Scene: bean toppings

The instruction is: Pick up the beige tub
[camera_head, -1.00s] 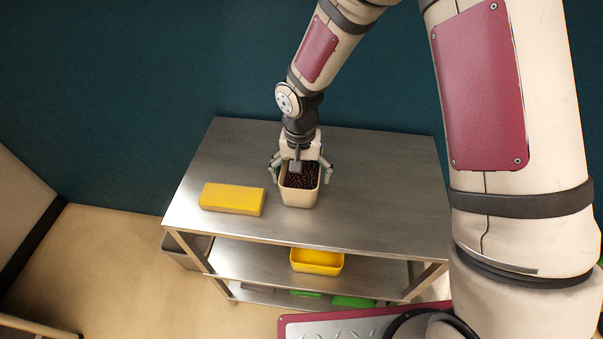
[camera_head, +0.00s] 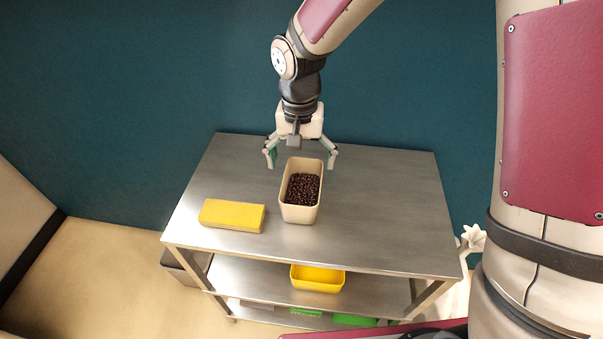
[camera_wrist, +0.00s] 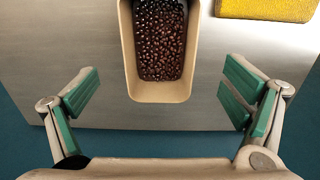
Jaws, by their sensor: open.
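The beige tub (camera_head: 301,214) stands upright on the steel table and holds dark brown beans. In the wrist view the tub (camera_wrist: 160,92) shows at the top middle, its far end cut off by the frame. My gripper (camera_head: 300,160) is open and empty, above and behind the tub's wall-side end. In the wrist view my gripper's green-padded fingers (camera_wrist: 160,98) are spread wide, one to each side of the tub's near end, with clear gaps and no contact.
A yellow block-like item (camera_head: 232,215) lies on the steel table (camera_head: 385,205) left of the tub. A yellow bin (camera_head: 317,279) and green items (camera_head: 354,320) sit on the shelves below. The tabletop right of the tub is clear. A teal wall (camera_head: 130,110) stands behind.

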